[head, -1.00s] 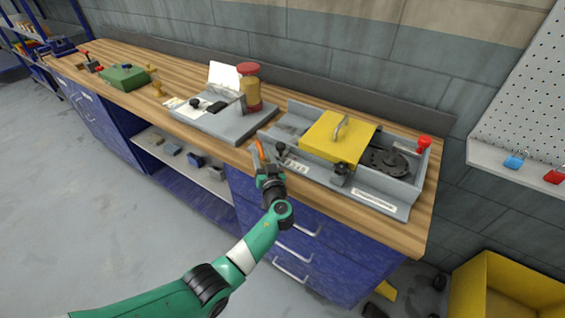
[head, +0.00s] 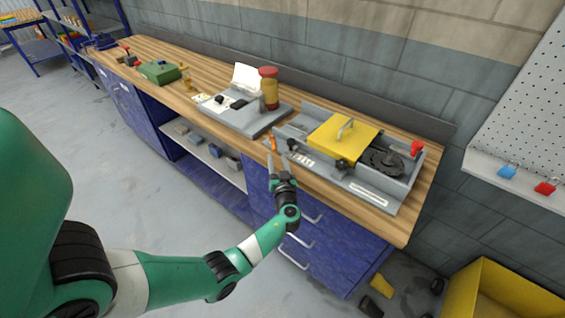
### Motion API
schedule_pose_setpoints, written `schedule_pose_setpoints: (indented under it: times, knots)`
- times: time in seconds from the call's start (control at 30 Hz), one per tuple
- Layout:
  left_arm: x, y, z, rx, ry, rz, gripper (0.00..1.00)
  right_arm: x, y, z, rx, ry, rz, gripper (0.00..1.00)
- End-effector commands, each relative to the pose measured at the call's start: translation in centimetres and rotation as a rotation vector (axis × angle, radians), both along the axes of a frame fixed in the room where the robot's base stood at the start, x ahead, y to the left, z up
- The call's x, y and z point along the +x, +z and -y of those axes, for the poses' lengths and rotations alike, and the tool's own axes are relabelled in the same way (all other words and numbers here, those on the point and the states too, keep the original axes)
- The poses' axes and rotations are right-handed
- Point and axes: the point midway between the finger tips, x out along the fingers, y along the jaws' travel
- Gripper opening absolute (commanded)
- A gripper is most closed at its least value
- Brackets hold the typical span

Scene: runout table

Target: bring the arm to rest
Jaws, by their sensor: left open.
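My left arm comes in from the left side of the head view, green with black joints. Its left gripper (head: 278,161) is open, with its two fingers apart and pointing away towards the bench. It is at the front edge of the wooden bench (head: 400,228), just in front of the grey fixture with the yellow cover (head: 341,138). A small orange item (head: 271,144) shows close to the fingertips; I cannot tell whether they touch it. My right gripper is not in view.
The grey fixture (head: 358,187) has a red knob (head: 416,148). A grey plate with a red-topped amber cylinder (head: 269,88) stands left of it. A green block (head: 159,72) is farther left. A yellow bin (head: 500,290) stands on the floor at lower right. Open floor lies at left.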

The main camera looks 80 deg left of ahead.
Motion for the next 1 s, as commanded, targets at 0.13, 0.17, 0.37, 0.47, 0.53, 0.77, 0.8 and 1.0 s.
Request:
schedule_pose_setpoints:
  times: [0.13,0.17,0.37,0.47,0.53,0.77,0.8,1.0]
  knots:
    - [0.0,0.0,0.0,0.000,-0.001,0.000,0.49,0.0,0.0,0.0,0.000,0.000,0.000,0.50]
    - [0.0,0.0,0.0,0.000,-0.001,0.000,0.49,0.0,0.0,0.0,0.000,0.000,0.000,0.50]
    - [0.2,0.0,0.1,-0.001,-0.004,0.000,0.49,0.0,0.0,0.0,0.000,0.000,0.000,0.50]
    - [1.8,0.5,1.1,0.004,-0.038,0.008,0.49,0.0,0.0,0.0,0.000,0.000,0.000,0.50]
    - [4.4,2.2,2.5,0.020,-0.084,0.038,0.49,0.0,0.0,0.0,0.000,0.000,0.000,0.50]
    - [14.6,16.3,10.4,-0.006,-0.323,0.468,0.49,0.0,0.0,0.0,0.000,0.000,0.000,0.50]
    - [16.0,19.0,12.3,-0.035,-0.382,0.547,0.49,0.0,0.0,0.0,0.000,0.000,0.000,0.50]
    - [19.3,32.8,23.0,-0.148,-0.748,0.834,0.49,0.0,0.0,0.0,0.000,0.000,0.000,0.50]
